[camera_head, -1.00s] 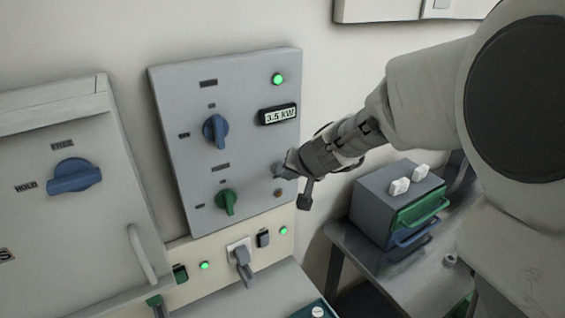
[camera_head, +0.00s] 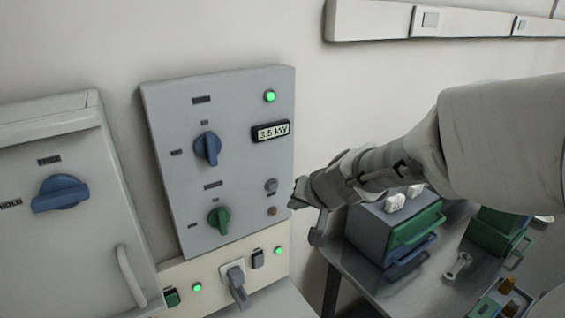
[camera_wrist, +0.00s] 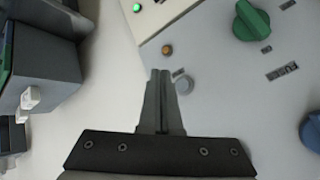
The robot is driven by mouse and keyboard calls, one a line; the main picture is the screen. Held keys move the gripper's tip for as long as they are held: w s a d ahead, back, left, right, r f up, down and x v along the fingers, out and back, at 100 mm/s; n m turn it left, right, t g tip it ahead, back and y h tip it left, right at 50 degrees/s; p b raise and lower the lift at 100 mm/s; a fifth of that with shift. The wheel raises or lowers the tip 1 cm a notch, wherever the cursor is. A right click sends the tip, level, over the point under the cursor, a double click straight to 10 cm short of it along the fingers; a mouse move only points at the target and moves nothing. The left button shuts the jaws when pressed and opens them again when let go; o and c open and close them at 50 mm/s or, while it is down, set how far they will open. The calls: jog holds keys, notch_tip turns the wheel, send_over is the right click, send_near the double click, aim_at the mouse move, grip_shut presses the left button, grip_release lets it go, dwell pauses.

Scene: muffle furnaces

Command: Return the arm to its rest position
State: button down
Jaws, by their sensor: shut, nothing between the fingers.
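My gripper (camera_head: 305,207) is at the right edge of the grey control panel (camera_head: 165,115), its fingers pointing left toward the panel. In the wrist view the fingers (camera_wrist: 163,80) are pressed together with nothing between them. A round grey button (camera_head: 271,185) is on the panel just left of the fingertips; it also shows beside them in the wrist view (camera_wrist: 184,86). I cannot tell the exact gap to the panel. My arm reaches in from the right.
The panel carries a blue knob (camera_head: 207,149), a green knob (camera_head: 219,220), a green lamp (camera_head: 270,96) and a 3.5 kW display (camera_head: 271,131). A furnace (camera_head: 60,240) stands left. A grey drawer box (camera_head: 372,236) sits on a table below my arm.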

jog(key=s+d+r+h, duration=0.1)
jog(key=s+d, duration=0.3)
jog(key=s, duration=0.3)
jog(key=s+d+r+n+g+h, duration=0.1)
jog(key=s+d, duration=0.3)
jog(key=s, duration=0.4)
jog(key=s+d+r+g+h, duration=0.1)
jog(key=s+d+r+h, duration=0.1)
jog(key=s+d, duration=0.3)
jog(key=s, duration=0.3)
jog(key=shift+s+r+n, duration=0.15)
jog(key=shift+r+n, duration=0.15)
jog(key=shift+n, duration=0.1)
dwell(0.6)
